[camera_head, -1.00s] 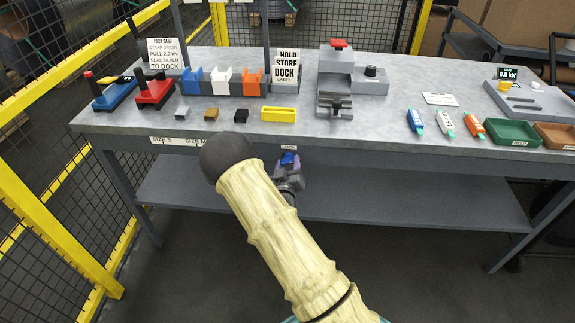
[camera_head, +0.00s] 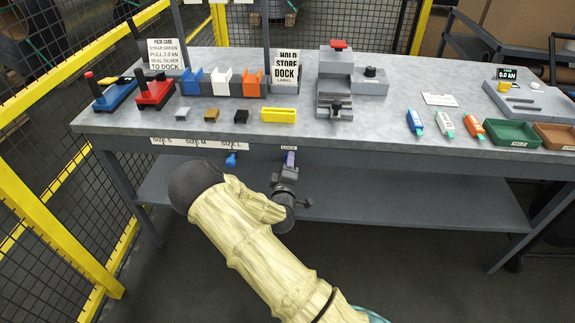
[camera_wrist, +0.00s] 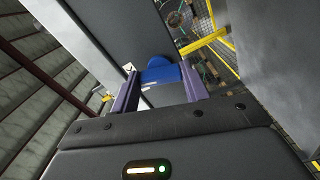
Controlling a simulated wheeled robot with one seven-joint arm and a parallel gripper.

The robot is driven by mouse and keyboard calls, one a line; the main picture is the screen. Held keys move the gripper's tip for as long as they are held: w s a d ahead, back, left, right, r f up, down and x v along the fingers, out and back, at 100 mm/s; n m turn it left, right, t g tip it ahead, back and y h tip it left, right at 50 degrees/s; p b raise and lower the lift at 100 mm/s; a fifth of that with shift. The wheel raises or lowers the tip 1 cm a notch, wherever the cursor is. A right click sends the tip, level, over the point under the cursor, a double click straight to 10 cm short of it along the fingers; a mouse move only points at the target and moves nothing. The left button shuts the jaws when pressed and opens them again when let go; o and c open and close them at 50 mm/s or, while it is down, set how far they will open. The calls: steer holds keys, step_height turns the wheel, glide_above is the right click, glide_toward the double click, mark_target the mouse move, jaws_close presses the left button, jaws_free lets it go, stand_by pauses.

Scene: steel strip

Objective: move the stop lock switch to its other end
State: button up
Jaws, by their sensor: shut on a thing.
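My gripper (camera_head: 290,160) is at the front edge of the bench, just below a small label that seems to read LOCK (camera_head: 289,148). In the wrist view my gripper (camera_wrist: 157,75) has its two purple fingers on either side of a rounded blue knob (camera_wrist: 160,71), which I take to be the stop lock switch, and is shut on it. In the head view the fingers hide this knob, and its position along its travel cannot be told. A second blue piece (camera_head: 231,160) hangs under the bench edge to the left, clear of my gripper; it cannot be made out well.
A lower shelf (camera_head: 420,200) runs beneath. A yellow fence (camera_head: 60,235) stands at left.

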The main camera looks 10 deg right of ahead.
steer(key=shift+a+n, duration=0.1)
steer(key=shift+n, duration=1.5)
steer(key=o, duration=1)
steer(key=v, duration=1.7)
steer(key=shift+s, duration=0.2)
